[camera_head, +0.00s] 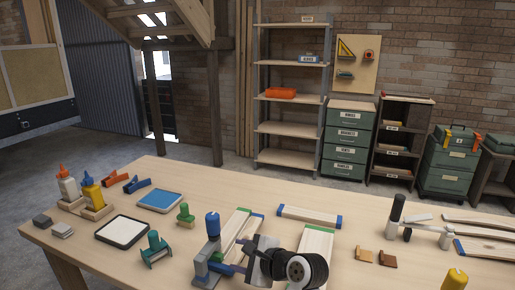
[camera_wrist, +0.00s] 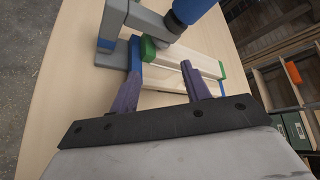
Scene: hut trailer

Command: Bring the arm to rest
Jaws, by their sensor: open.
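My gripper (camera_head: 232,262) is low over the front middle of the workbench (camera_head: 180,258), beside a grey and blue clamp-like tool with a blue knob (camera_head: 212,224). In the wrist view my gripper (camera_wrist: 162,72) is open, its two purple fingers spread apart. Pale boards with green ends (camera_wrist: 176,74) lie beyond and between the fingers; I cannot tell whether a finger touches them. The tool's grey body (camera_wrist: 115,25) is just past the left finger. My wrist hides part of the bench in the head view.
Boards (camera_head: 315,245) and a blue-ended board (camera_head: 308,215) lie to the right. A black-handled tool (camera_head: 396,212) stands farther right. Bare bench lies along the back.

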